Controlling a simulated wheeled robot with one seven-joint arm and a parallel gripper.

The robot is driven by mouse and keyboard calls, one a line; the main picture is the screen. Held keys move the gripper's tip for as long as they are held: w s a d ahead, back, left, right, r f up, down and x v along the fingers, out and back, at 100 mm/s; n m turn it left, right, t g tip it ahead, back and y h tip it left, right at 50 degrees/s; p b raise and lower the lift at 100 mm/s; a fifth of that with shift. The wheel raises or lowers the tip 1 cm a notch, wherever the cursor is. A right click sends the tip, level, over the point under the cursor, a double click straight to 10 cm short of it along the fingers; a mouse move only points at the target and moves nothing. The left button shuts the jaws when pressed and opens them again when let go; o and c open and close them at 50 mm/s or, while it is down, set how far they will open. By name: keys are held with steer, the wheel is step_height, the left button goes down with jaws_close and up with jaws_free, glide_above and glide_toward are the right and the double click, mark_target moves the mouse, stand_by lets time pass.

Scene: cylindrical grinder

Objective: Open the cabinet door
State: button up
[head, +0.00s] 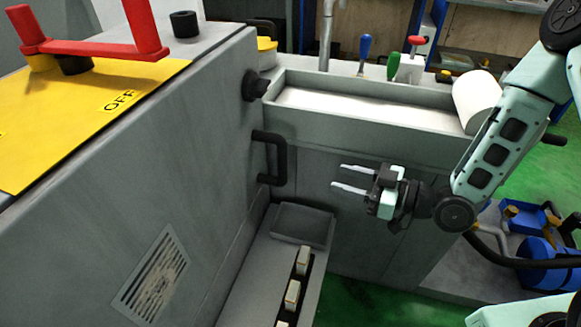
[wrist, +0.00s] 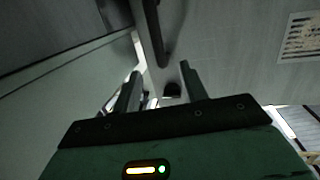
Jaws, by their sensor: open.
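The grey cabinet door (head: 165,165) fills the left of the head view, with a vented grille low on it. A black bar handle (head: 280,158) stands out near its right edge, and it also shows at the top of the wrist view (wrist: 154,35). My gripper (head: 342,178) is open and empty, to the right of the handle and slightly lower in the picture, apart from it. In the wrist view its two fingers (wrist: 160,80) point toward the door side, with the handle's lower end just beyond them.
A yellow panel marked OFF with a red lever (head: 95,48) tops the cabinet. A grey trough (head: 345,110) runs behind my gripper. A low grey ledge with several pale blocks (head: 292,295) lies below. Green floor (head: 370,305) and blue equipment (head: 545,265) are at right.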

mark_target(282, 155)
steer(key=shift+t+y, duration=0.3)
steer(key=x, duration=1.6)
steer(key=shift+w+a+r, duration=0.1)
steer(key=shift+w, duration=0.25)
jaws_close()
